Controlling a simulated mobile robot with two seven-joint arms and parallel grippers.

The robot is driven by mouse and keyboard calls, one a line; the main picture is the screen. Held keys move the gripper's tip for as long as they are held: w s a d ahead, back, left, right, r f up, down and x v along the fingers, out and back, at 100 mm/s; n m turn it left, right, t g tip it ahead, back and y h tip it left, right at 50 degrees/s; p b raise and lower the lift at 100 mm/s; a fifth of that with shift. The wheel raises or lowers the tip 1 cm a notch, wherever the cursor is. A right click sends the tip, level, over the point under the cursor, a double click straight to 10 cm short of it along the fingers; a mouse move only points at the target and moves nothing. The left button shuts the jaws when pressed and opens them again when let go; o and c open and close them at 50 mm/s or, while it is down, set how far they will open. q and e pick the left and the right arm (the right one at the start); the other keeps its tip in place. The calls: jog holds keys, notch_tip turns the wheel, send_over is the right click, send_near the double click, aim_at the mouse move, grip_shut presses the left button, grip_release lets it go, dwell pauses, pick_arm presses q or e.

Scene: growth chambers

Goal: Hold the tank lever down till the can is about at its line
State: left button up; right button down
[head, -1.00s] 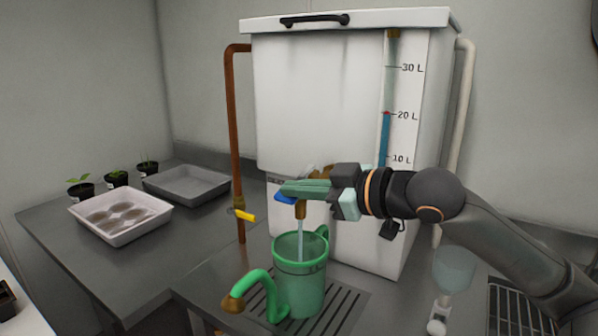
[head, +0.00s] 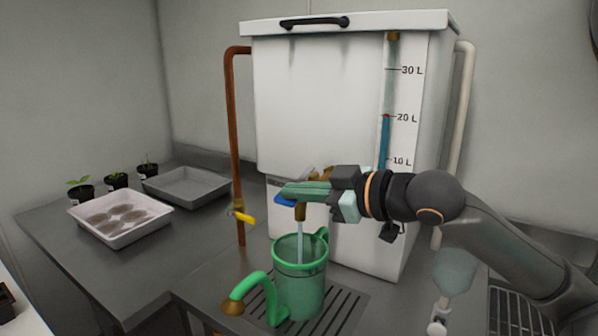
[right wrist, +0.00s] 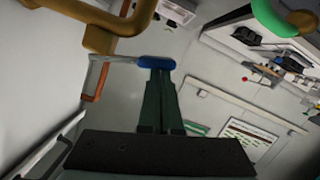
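The white tank (head: 320,100) stands at the back with a level strip; its blue column (head: 385,140) tops out at about 20 L, by a red mark. My right gripper (head: 290,190) has its fingers together, with the tips on the blue end of the tank lever (head: 284,201). In the right wrist view the blue lever end (right wrist: 157,62) lies across the fingertips. A stream runs from the brass tap (head: 300,212) into the green watering can (head: 299,285), which stands upright below. The can's water level and line cannot be made out clearly. My left gripper is out of view.
The can stands on a slotted drain grate (head: 345,305). A copper pipe with a yellow-handled valve (head: 245,218) is left of the tank. A white tray (head: 120,222), a grey tray (head: 186,186) and small potted seedlings (head: 116,180) are at left. A clear flask-like vessel (head: 453,272) is at right.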

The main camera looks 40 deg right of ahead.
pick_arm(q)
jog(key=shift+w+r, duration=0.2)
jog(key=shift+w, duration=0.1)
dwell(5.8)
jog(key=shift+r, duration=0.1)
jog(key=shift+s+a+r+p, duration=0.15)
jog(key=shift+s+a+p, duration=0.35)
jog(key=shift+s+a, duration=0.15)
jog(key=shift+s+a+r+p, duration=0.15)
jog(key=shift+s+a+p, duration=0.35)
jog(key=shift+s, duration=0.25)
pick_arm(e)
jog(key=s+d+r, duration=0.2)
jog(key=s+r, duration=0.4)
jog(key=s, duration=0.3)
jog(key=shift+s, duration=0.4)
